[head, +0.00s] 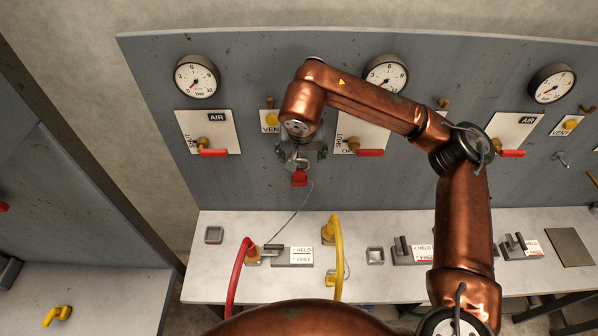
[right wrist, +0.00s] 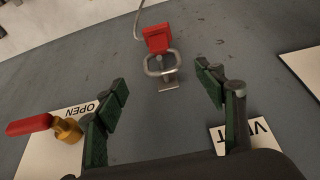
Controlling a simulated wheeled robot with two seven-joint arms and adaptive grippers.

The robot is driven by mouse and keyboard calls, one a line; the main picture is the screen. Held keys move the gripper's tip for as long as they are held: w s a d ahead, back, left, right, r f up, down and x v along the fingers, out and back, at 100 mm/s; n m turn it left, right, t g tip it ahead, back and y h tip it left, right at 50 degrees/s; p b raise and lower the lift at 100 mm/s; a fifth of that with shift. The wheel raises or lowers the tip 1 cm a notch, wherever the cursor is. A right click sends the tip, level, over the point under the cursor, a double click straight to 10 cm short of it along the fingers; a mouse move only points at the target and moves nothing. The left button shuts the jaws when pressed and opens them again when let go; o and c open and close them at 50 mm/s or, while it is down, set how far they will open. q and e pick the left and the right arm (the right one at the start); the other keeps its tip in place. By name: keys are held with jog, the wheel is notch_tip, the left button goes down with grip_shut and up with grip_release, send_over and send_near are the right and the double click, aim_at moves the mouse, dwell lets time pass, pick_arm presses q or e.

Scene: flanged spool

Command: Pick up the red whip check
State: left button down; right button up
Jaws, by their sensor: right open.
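The red whip check (head: 299,178) hangs by a metal ring on a hook on the grey panel, with a thin cable running from it toward the bench. In the right wrist view, its red block (right wrist: 157,40) sits above the silver ring and hook, ahead of the fingers. My right gripper (head: 302,153) is in front of the panel just above the red block. In the right wrist view its green-padded fingers (right wrist: 162,85) are spread wide, with nothing between the pads. Contact with the whip check is not seen. My left gripper is out of view.
A red-handled valve (head: 210,152) and another red-handled valve (head: 365,152) flank the hook. Gauges (head: 196,77) line the panel top. On the white bench (head: 210,285) below, a red hose (head: 236,275) and a yellow hose (head: 338,260) arch up near the latch plates (head: 295,256).

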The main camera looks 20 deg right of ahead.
aim_at(300, 161)
jog(key=shift+x, duration=0.95)
jog(key=x, duration=0.2)
jog(key=shift+w+a+f, duration=0.15)
jog(key=shift+w+f, duration=0.25)
jog(key=shift+f, duration=0.25)
jog(key=shift+w+f, duration=0.1)
jog(key=shift+f, duration=0.1)
jog(key=c, duration=0.8)
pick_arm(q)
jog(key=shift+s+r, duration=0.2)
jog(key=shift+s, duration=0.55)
pick_arm(e)
jog(key=c, duration=0.7)
jog(key=shift+o, duration=0.2)
